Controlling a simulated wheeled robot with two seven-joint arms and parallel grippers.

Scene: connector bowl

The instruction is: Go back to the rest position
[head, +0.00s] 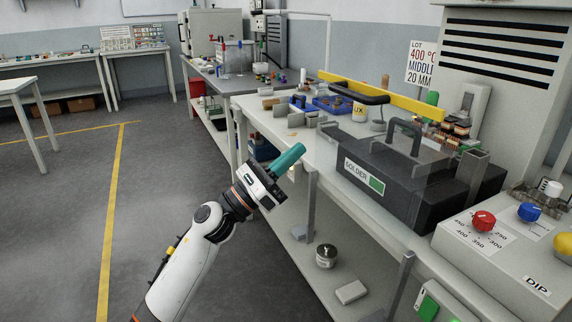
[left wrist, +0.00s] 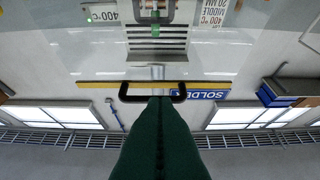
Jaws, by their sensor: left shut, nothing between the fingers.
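My left gripper (head: 302,148) has teal fingers and is raised in front of the workbench's front edge, pointing up and to the right. Its fingers are shut with nothing between them. In the left wrist view the dark green fingers (left wrist: 161,102) lie together and fill the lower middle. The workbench (head: 254,112) is beyond the gripper. My right gripper is in neither view.
A dark box marked SOLDER (head: 395,185) sits on the bench, with a control panel (head: 495,262) at its right. Blue bins (head: 333,104) lie farther back. A tin (head: 326,256) stands on the lower shelf. The floor (head: 60,215) at left is clear.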

